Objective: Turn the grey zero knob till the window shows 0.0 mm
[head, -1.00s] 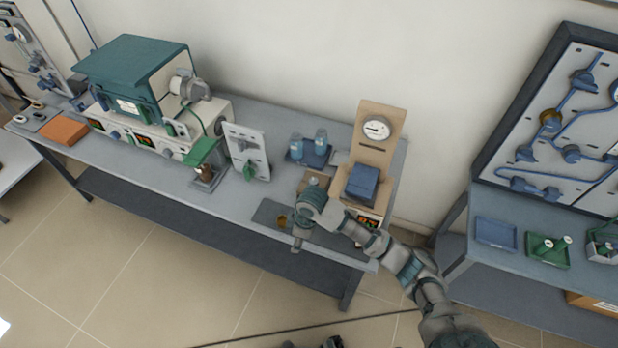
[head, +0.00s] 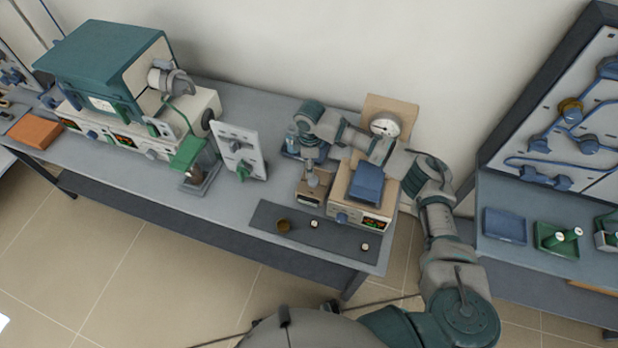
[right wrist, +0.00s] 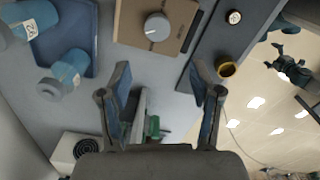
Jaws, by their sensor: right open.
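A grey round knob (right wrist: 157,26) sits on a tan box (right wrist: 132,22) at the top of the right wrist view. A narrow dark slot beside the knob may be the window; no figure is readable. In the head view the knob (head: 313,181) and its box (head: 307,198) are just in front of my right gripper (head: 313,150). In the right wrist view my right gripper (right wrist: 160,72) has its fingers apart with nothing between them. The knob lies beyond the fingertips, not touched. My left gripper is not in view.
A brass cup (head: 283,226) sits on a dark mat (head: 262,217) in front.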

